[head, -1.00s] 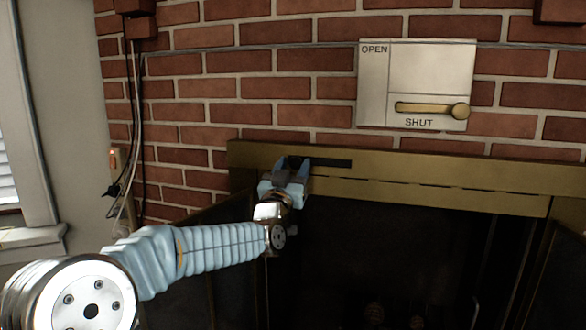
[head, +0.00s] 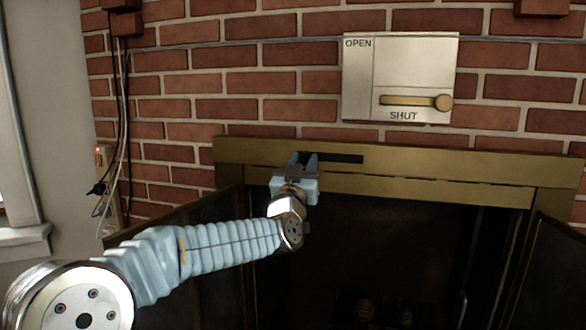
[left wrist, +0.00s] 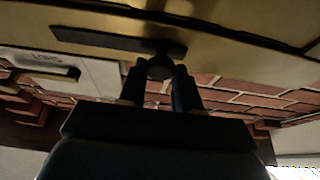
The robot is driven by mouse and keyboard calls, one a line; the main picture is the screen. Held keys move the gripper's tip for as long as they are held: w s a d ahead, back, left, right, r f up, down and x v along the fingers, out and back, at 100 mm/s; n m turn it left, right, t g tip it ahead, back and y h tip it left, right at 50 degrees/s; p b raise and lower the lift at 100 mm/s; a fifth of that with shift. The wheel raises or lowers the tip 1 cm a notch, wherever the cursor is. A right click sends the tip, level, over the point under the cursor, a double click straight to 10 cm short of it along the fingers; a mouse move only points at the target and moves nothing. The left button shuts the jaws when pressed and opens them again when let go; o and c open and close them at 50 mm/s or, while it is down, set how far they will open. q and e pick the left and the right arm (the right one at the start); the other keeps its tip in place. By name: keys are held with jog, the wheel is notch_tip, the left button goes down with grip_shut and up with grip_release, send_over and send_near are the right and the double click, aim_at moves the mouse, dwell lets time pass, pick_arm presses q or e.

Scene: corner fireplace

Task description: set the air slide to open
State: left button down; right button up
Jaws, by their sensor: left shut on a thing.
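The air slide shows as a dark flat bar (head: 345,159) on the brass front of the fireplace; it also shows in the left wrist view (left wrist: 100,40). A small dark round knob (left wrist: 159,69) stands near one end of the bar. My left gripper (head: 304,159) is at the bar's left end in the head view. In the left wrist view my left gripper (left wrist: 160,78) is shut on the knob, one finger on each side. The fingers hide the bar's left end in the head view. My right gripper is not in view.
Above, on the brick wall, a metal plate (head: 408,60) marked OPEN and SHUT carries a brass lever (head: 415,101) beside SHUT. The brass frame (head: 450,185) surrounds the dark firebox, with open doors at both sides. Cables (head: 121,100) hang at the left.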

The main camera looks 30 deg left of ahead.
pick_arm(q)
jog(key=c, duration=0.8)
grip_release()
jog(key=shift+d, duration=0.3)
jog(key=shift+s+f, duration=0.15)
jog(key=shift+s, duration=0.05)
jog(key=b+v, duration=0.3)
jog(key=v, duration=1)
jog(key=shift+s, duration=0.15)
